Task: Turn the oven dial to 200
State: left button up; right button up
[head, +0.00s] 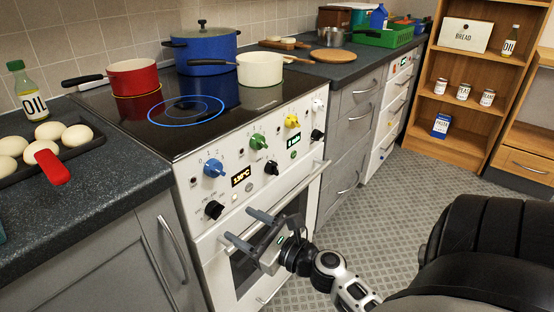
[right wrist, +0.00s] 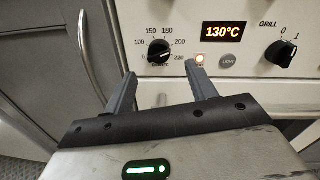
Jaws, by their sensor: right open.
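The oven dial (head: 213,210) is a black knob at the lower left of the white stove's front panel. In the right wrist view the dial (right wrist: 159,51) sits within a printed scale from 0 to 220; its pointer is too small to read surely. The lit display (right wrist: 226,32) beside it reads 130°C. My right gripper (head: 241,225) is open and empty in front of the stove, to the right of and below the dial. In the right wrist view its fingers (right wrist: 163,78) point toward the panel, with the dial above the gap, not touched. My left gripper is not in view.
A grill knob (right wrist: 280,51) and a small round button (right wrist: 228,61) share the panel. Above are blue (head: 214,169), green (head: 258,141) and yellow (head: 291,121) knobs. The oven door handle (head: 311,178) juts out near my right gripper. A red pan (head: 133,76) and other pots stand on the hob.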

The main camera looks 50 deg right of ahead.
pick_arm(q)
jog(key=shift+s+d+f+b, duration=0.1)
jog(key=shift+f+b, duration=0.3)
jog(key=shift+b, duration=0.2)
pick_arm(e)
jog(key=s+d, duration=0.1)
jog(key=s, duration=0.8)
jog(key=shift+d, duration=0.2)
pick_arm(q)
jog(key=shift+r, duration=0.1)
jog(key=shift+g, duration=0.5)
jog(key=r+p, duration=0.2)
jog(key=p, duration=0.3)
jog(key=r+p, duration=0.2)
jog(key=p, duration=0.3)
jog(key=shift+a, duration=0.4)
pick_arm(e)
jog(key=s+a+n+g, duration=0.1)
jog(key=a+n+g, duration=0.2)
jog(key=a+n, duration=0.6)
jog(key=s+a+f+n+g, duration=0.1)
jog(key=a+n+g, duration=0.3)
jog(key=n, duration=2.1)
jog(key=a, duration=0.5)
jog(key=shift+s+a+f+y, duration=0.15)
jog(key=shift+s+a+y, duration=0.05)
jog(key=shift+a+y, duration=0.2)
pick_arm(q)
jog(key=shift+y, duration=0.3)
